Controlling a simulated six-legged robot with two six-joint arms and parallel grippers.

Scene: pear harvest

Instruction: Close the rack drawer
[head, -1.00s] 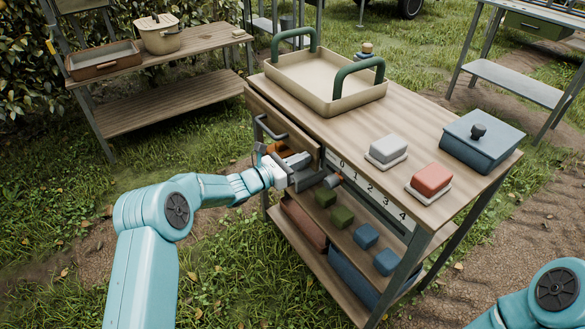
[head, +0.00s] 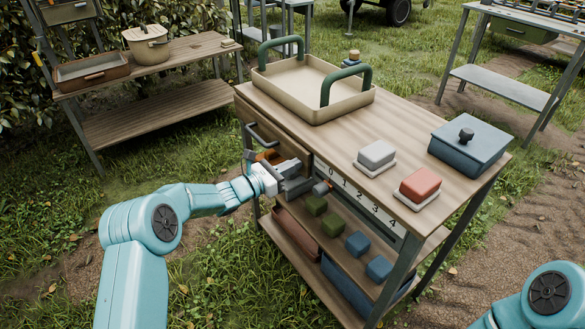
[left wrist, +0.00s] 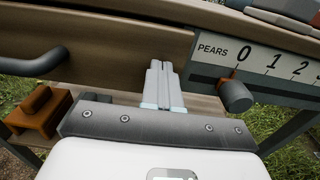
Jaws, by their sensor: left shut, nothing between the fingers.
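The rack (head: 420,180) stands in the middle of the head view. Its wooden drawer front (head: 297,148) is under the left end of the top and carries a dark bar handle (head: 262,134). The drawer looks close to flush with the rack; I cannot tell whether a gap is left. In the left wrist view the drawer front (left wrist: 110,58) runs across the top, with the handle (left wrist: 32,63) at left. My left gripper (head: 304,172) is shut and empty, its fingertips (left wrist: 160,66) at the drawer front, right of the handle. Contact is unclear. My right gripper is out of view.
A number scale (left wrist: 262,58) with a round knob (left wrist: 235,96) is just right of my fingers. An orange-brown block (left wrist: 38,117) is below the handle. A beige tray (head: 300,85), butter-dish-like blocks and a blue lidded box (head: 468,147) stand on top. Grass surrounds the rack.

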